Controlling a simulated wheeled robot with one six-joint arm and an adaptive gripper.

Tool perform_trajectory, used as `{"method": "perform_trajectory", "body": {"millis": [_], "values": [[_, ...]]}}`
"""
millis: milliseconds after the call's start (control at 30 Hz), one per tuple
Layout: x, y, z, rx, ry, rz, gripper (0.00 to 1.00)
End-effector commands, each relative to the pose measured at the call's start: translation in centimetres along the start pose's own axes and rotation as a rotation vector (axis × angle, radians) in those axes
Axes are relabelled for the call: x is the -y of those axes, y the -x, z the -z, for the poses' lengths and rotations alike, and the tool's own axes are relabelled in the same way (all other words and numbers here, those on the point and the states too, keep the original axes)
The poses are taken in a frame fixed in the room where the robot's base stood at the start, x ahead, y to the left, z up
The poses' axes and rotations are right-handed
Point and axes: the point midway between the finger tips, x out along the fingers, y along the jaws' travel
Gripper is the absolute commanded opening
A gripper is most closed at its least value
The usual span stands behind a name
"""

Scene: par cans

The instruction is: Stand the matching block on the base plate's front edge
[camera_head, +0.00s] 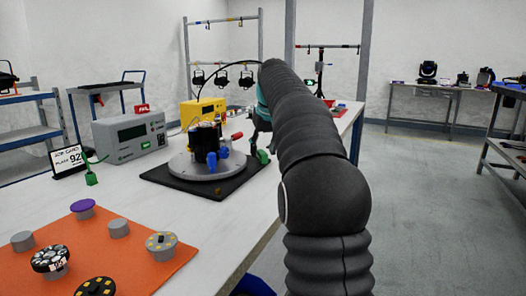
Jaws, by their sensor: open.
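The round grey base plate (180,168) lies on a black mat (240,185) in the middle of the table. A dark device with red and blue handles stands on it.
A job card (68,160) reads "PLACE 92", with smaller print unclear. A grey meter box (128,138) and a yellow box (203,110) stand behind. A green-handled thing (90,176) stands by the card. White table (130,190) is clear between the mats.

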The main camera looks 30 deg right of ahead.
Motion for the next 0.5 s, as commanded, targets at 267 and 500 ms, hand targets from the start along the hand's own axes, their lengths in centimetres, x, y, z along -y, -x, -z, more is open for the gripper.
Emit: {"method": "perform_trajectory", "body": {"millis": [267, 500], "values": [[0.0, 6.0, 0.2, -0.005, 0.000, -0.001, 0.47], [0.0, 9.5, 0.1, -0.002, 0.000, 0.000, 0.47]]}}
